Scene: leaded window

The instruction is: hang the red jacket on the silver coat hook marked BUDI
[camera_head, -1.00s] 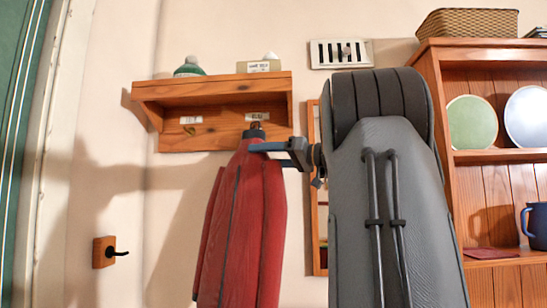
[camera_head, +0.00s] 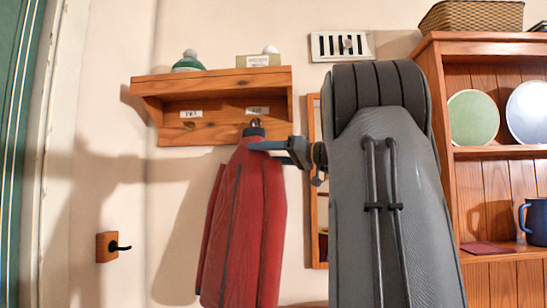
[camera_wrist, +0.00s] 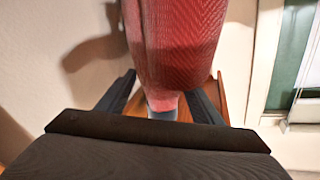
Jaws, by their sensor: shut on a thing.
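The red jacket (camera_head: 243,215) hangs upright below the right end of the wooden rack shelf (camera_head: 212,84). My gripper (camera_head: 268,146) reaches in from the right and is shut on the jacket's dark collar. A small label (camera_head: 257,110) on the rack is just above the collar; its writing is too small to read surely. A dark tip shows between collar and label; I cannot tell whether it is a hook or a loop, or whether the jacket is on it. In the wrist view the jacket (camera_wrist: 180,45) fills the upper middle, its narrow end between my fingers (camera_wrist: 162,105).
A second label (camera_head: 191,114) with a brass-coloured hook (camera_head: 189,126) is on the rack's left. A green-and-white hat (camera_head: 188,62) and a box (camera_head: 258,61) sit on top. A wooden dresser (camera_head: 430,55) stands right.

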